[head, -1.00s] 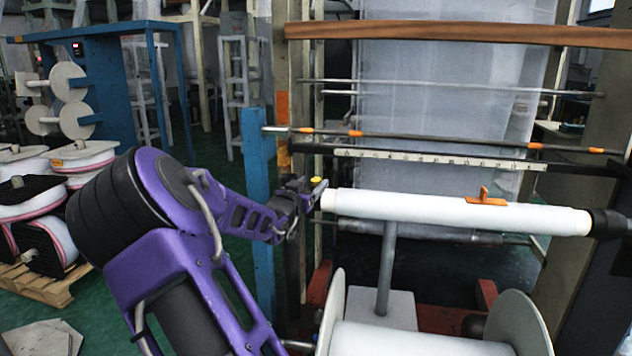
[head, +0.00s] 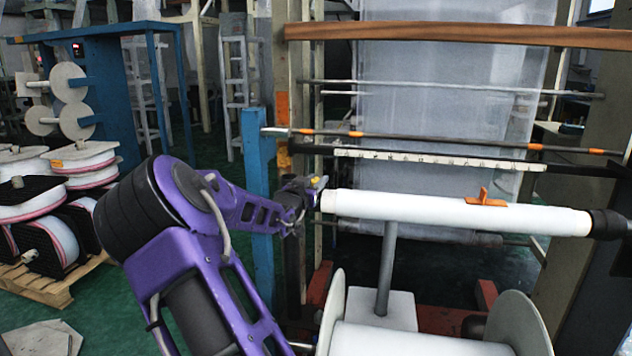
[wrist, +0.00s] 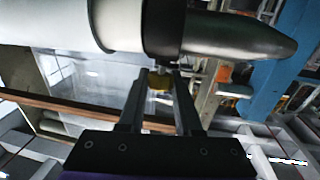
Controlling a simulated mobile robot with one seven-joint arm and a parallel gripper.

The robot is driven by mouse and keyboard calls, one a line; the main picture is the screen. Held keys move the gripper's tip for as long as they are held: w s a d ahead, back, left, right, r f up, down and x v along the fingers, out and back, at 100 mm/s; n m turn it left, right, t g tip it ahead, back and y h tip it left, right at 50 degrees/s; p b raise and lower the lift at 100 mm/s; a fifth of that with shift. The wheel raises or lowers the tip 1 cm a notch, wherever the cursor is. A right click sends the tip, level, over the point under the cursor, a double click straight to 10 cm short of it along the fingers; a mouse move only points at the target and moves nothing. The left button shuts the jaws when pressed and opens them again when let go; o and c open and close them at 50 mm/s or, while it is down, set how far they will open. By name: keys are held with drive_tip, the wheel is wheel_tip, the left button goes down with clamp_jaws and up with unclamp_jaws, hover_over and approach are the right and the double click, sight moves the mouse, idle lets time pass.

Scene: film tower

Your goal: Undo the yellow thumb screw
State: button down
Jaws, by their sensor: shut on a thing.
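The yellow thumb screw (wrist: 159,82) sits between the fingertips of my gripper (wrist: 158,92) in the wrist view, just below a black collar (wrist: 163,28) with a dark tapered end. My gripper is shut on the screw. In the head view my gripper (head: 308,190) is at the left end of the white roll (head: 420,207). Only a small bit of yellow shows there, and the fingers hide most of the collar. The roll also shows in the wrist view (wrist: 45,20).
An orange clip (head: 486,199) sits on top of the roll. A large spool (head: 400,338) stands below it. A blue post (head: 257,210) rises close behind my arm. Rods and a scale bar (head: 440,159) cross behind the roll. Stacked reels (head: 85,157) stand at left.

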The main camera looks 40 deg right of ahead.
drive_tip(key=shift+f+t+b, duration=0.15)
drive_tip(key=shift+t+b, duration=0.15)
drive_tip(key=shift+b, duration=0.55)
